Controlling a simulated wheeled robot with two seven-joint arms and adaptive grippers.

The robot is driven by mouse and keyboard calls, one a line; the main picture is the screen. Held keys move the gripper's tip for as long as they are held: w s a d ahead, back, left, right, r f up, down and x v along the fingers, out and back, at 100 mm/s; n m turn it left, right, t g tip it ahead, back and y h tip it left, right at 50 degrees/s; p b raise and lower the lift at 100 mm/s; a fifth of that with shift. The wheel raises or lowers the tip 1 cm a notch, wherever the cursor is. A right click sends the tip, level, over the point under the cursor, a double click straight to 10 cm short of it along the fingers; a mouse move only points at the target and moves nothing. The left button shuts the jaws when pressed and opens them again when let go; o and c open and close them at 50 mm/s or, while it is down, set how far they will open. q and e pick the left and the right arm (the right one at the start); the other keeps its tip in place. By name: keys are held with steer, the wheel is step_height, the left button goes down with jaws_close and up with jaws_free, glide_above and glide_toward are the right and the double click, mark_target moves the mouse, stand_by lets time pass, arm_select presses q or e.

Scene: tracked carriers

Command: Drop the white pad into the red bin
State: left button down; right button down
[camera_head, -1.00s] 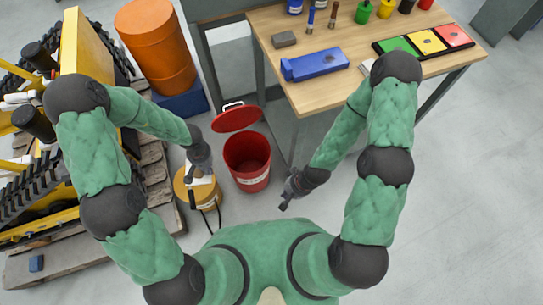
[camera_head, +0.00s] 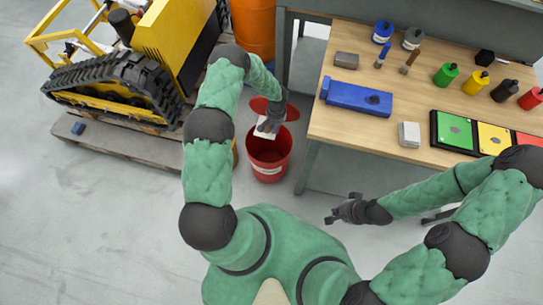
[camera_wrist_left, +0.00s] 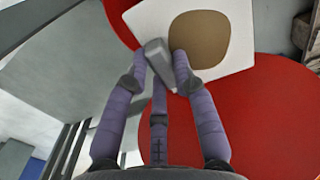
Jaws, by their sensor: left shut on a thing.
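The white pad (camera_head: 264,131) is held in my left gripper (camera_head: 270,122), over the back part of the open red bin (camera_head: 269,172). In the left wrist view the white pad (camera_wrist_left: 244,22) has a round brown patch, and the left gripper's fingers (camera_wrist_left: 165,72) are shut at its edge. Red surface (camera_wrist_left: 275,120) spreads below the pad there; I cannot tell whether it is the lid or the bin. The red lid (camera_head: 291,110) stands open behind the bin, partly hidden by my gripper. My right gripper (camera_head: 340,212) hangs away from the table front; its opening is unclear.
A wooden workbench (camera_head: 350,150) stands to the right of the bin, with a blue case (camera_head: 358,98), a white-grey block (camera_head: 409,136) and coloured bottles. A yellow tracked machine (camera_head: 150,70) is at left. An orange drum (camera_head: 254,28) stands behind. Floor is clear at lower left.

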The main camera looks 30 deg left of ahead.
arm_select(q)
steer(key=shift+w+a+f, duration=0.3)
steer(key=shift+a+f, duration=0.2)
steer(key=shift+f, duration=0.05)
step_height(320, 180, down, 6)
steer(key=b, duration=0.5)
steer(key=c, duration=0.9)
jaws_free()
steer(key=shift+c, duration=0.2)
steer(key=shift+r, duration=0.15)
step_height(320, 180, up, 12)
steer(key=shift+f, duration=0.1)
